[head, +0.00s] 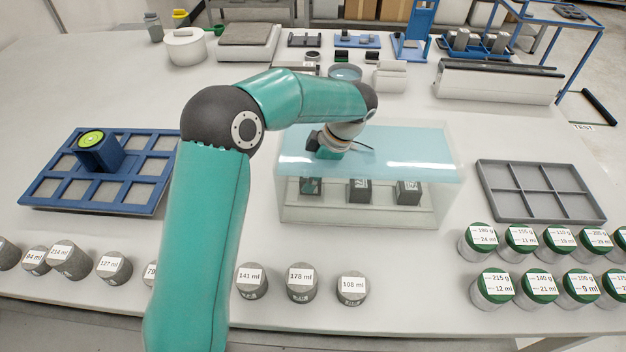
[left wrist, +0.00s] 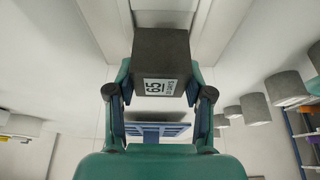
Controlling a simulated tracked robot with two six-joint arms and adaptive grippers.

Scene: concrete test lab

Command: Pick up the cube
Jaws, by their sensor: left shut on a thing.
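A dark grey cube (left wrist: 160,48) with a white label reading 65 sits between the two fingers of my left gripper (left wrist: 160,82), which is shut on it. In the head view my left gripper (head: 326,146) is at the clear case (head: 400,152) with the pale blue top; its fingertips are hard to make out there. Three dark labelled cubes show through the case front: a left one (head: 310,187), a middle one (head: 358,190) and a right one (head: 408,193). I cannot tell for sure which is held. My right gripper is not in view.
A blue compartment tray (head: 128,200) lies left and a grey compartment tray (head: 540,205) lies right. Grey cylinders with ml labels (head: 301,283) line the front edge; green-topped jars (head: 492,288) stand front right. Scales and racks fill the back. Some table is bare around the case.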

